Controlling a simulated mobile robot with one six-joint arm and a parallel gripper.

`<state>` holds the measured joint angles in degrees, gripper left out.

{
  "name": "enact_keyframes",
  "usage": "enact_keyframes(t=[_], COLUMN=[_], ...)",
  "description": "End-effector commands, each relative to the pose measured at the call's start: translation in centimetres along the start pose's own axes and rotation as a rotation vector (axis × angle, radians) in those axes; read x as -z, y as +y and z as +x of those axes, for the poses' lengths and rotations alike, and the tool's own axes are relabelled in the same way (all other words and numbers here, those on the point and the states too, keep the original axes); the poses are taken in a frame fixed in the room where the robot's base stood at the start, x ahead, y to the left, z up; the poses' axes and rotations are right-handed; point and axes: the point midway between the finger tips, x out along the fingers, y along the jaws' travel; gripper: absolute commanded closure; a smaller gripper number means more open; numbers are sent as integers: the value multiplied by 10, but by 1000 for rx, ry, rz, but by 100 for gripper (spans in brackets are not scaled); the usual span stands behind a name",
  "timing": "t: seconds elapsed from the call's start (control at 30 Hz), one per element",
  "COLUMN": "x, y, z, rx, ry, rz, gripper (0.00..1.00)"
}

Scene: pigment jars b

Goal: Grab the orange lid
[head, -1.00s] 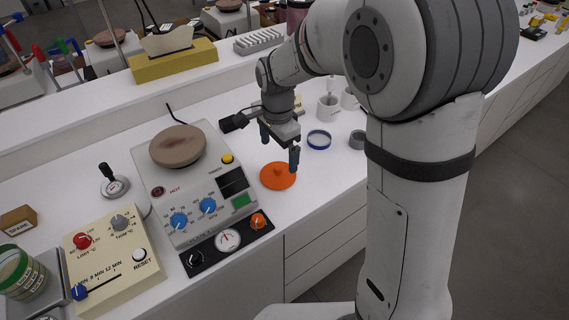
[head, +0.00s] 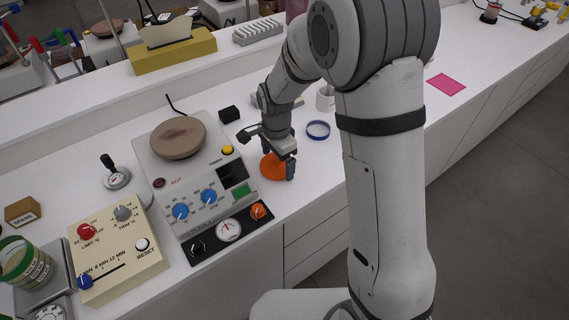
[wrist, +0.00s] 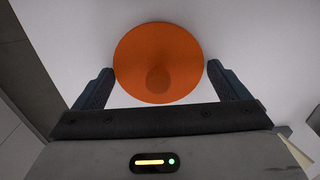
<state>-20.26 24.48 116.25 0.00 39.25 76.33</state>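The orange lid (head: 272,168) lies flat on the white counter, right of the hot plate, partly hidden by my gripper in the head view. My gripper (head: 279,160) is low over the lid, pointing down. In the wrist view my gripper (wrist: 160,82) is open, with one dark finger on each side of the lid's near half. The knob sits between the fingers, a little beyond the palm. Nothing is held.
The hot plate (head: 228,193) with knobs stands close on the left. A blue ring (head: 318,130) and a white mug (head: 325,98) are to the right and behind. A small black block (head: 230,114) is behind the gripper. A pink sheet (head: 445,85) lies far right.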

Motion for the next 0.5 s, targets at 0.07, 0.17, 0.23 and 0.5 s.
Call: enact_keyframes(t=[0.07, 0.17, 0.23, 0.5], x=[0, 0, 0, 0], y=[0, 0, 0, 0], z=[0, 0, 0, 0], rx=[0, 0, 0, 0], ry=[0, 0, 0, 0], rz=[0, -1, -1, -1], gripper=[12, 20, 26, 34])
